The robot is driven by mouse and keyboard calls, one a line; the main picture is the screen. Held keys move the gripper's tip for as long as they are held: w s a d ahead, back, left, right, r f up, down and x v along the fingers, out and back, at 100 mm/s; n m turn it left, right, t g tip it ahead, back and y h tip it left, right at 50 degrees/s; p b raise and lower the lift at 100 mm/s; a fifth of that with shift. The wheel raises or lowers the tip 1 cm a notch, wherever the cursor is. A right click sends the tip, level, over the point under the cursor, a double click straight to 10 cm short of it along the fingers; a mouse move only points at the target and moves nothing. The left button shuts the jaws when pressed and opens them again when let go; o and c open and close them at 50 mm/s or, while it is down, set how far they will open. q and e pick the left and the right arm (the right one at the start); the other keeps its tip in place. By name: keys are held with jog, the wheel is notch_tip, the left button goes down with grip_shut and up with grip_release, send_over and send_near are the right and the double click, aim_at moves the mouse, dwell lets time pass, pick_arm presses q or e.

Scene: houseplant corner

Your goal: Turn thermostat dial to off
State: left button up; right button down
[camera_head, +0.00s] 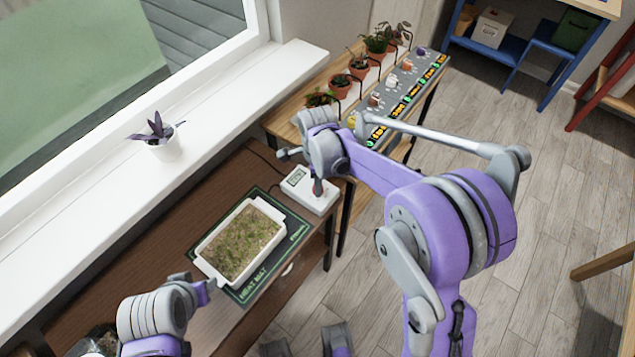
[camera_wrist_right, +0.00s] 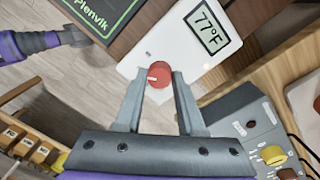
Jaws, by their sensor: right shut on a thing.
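The thermostat (camera_head: 300,180) is a white box on the brown cabinet, at the right end of the heat mat. In the right wrist view, the white thermostat (camera_wrist_right: 147,45) has a display (camera_wrist_right: 207,27) that reads 77°F. Its red dial (camera_wrist_right: 159,72) has a pale mark pointing left in that view. My right gripper (camera_wrist_right: 160,80) has one finger on each side of the dial and is shut on it. In the head view, my right gripper (camera_head: 318,183) mostly covers the dial. My left gripper (camera_head: 207,288) hovers by the tray's near left corner; its jaw opening is unclear.
A white seedling tray (camera_head: 205,262) sits on the dark heat mat (camera_head: 298,228). A potted purple plant (camera_head: 164,148) stands on the windowsill. Several small terracotta pots (camera_head: 340,88) and a grey panel with colored knobs (camera_head: 425,65) line the wooden bench behind. The floor at right is mostly clear.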

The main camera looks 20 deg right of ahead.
jog(key=shift+n, duration=0.4)
jog(key=n+b, duration=0.1)
jog(key=n, duration=0.6)
jog(key=shift+n+b, duration=0.3)
jog(key=shift+b, duration=0.1)
jog(key=n, duration=0.4)
jog(key=shift+n+b, duration=0.3)
jog(key=n, duration=0.4)
jog(key=shift+s, duration=0.1)
jog(key=n+b, duration=0.1)
jog(key=n, duration=0.5)
jog(key=shift+n+t, duration=0.3)
jog(key=shift+n, duration=0.1)
jog(key=n, duration=0.6)
